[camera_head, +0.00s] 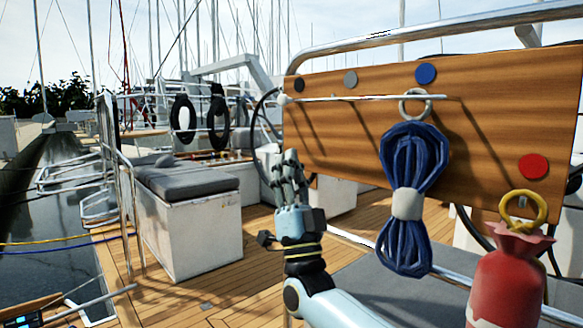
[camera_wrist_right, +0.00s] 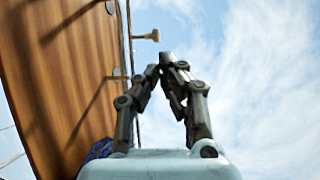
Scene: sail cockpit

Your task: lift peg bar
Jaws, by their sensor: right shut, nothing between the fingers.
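A thin pale bar (camera_head: 330,99) with a round knob at its left end runs across the front of a wooden board (camera_head: 330,140). A grey ring (camera_head: 415,104) hangs on the bar, with a blue tied bundle (camera_head: 405,200) below it. My left gripper is out of view.
A red bag (camera_head: 508,275) with a yellow ring (camera_head: 524,208) is at the lower right. Coloured discs, including a blue one (camera_head: 426,74) and a red one (camera_head: 533,166), sit on the board. A metal rail (camera_head: 440,25) runs above it. A cushioned bench (camera_head: 190,185) stands left on the deck.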

